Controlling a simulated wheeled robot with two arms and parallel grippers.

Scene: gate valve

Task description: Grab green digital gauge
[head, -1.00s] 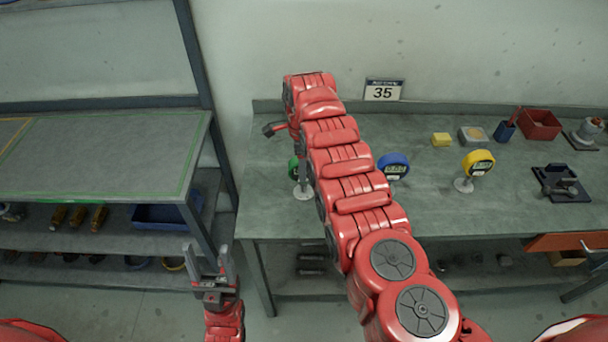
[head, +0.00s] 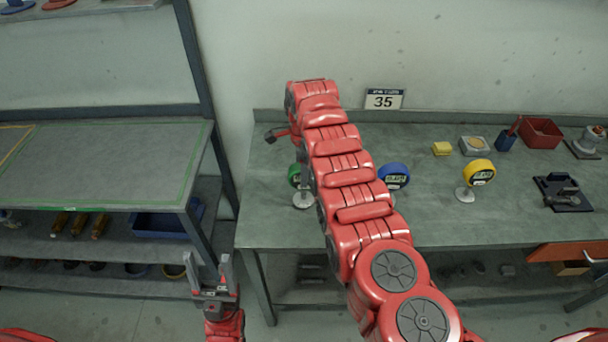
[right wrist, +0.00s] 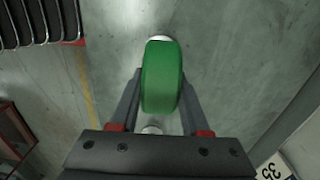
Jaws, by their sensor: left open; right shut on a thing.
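The green digital gauge (head: 294,175) stands on the workbench, mostly hidden behind my right arm in the head view. In the right wrist view the green gauge (right wrist: 161,78) is seen edge-on between the two fingers of my right gripper (right wrist: 160,95), which is shut on it. Its round base shows partly in the head view (head: 304,200). Its display face is not visible. My left gripper (head: 211,270) is open and empty, fingers pointing up, in front of the gap between the shelf and the bench.
On the workbench (head: 440,215), a blue gauge (head: 394,176) stands just right of my right arm, and a yellow gauge (head: 480,172) further right. A shelf (head: 100,165) stands at left.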

